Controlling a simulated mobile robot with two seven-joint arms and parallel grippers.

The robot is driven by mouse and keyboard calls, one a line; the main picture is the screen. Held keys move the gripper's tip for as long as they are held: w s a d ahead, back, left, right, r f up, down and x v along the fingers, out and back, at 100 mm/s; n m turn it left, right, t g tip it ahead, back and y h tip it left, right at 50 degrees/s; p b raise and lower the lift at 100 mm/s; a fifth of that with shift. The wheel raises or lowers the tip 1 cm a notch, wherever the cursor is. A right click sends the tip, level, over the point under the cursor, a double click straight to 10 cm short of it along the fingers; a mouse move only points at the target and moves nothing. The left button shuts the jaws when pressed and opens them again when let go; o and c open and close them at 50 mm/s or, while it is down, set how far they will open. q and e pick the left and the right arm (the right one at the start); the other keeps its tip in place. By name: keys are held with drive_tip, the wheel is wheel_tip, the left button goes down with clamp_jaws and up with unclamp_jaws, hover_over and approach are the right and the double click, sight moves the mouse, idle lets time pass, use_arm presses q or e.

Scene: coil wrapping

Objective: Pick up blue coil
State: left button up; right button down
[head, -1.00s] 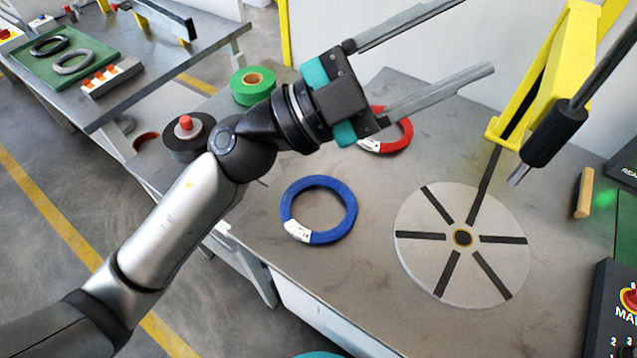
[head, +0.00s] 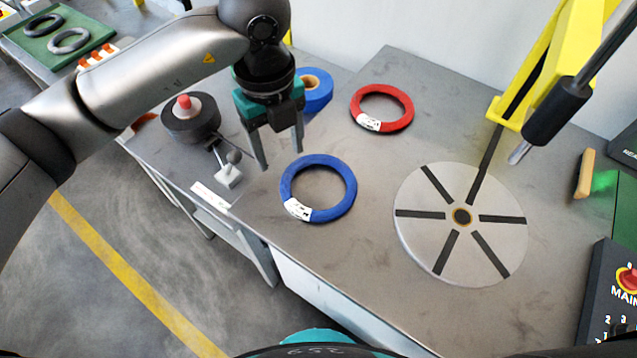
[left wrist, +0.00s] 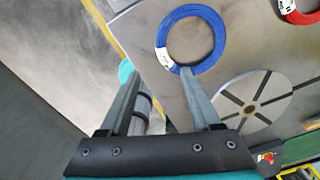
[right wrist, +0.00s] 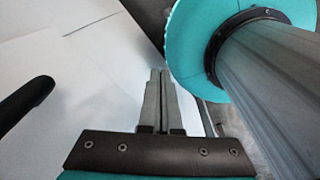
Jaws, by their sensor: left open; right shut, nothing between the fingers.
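The blue coil (head: 349,188) is a flat ring with a white label, lying on the grey table. It also shows in the left wrist view (left wrist: 221,40). My left gripper (head: 279,158) is open and empty, pointing down, at the coil's upper left in the head view. In the left wrist view its fingers (left wrist: 159,73) are apart, with the right fingertip near the coil's label. I cannot tell whether it touches. My right gripper (right wrist: 160,72) is shut and empty before a pale surface; it does not show in the head view.
A red coil (head: 406,105) and a blue tape roll (head: 318,95) lie behind. A slotted round disc (head: 420,225) is to the right, under a yellow arm (head: 545,85). A black spool (head: 190,125) and a small lever (head: 229,175) stand left.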

use_arm(q)
hover_over(290, 199)
drive_tip(key=f, duration=0.9)
drive_tip(key=shift+s+a+b, duration=0.1)
drive_tip(key=shift+a+b, duration=0.15)
drive_tip(key=shift+b, duration=0.1)
drive_tip(key=shift+d+f+b, duration=0.2)
drive_tip(key=shift+f+b, duration=0.1)
drive_tip(key=shift+f, duration=2.75)
clamp_jaws()
drive_tip(key=shift+r, duration=0.1)
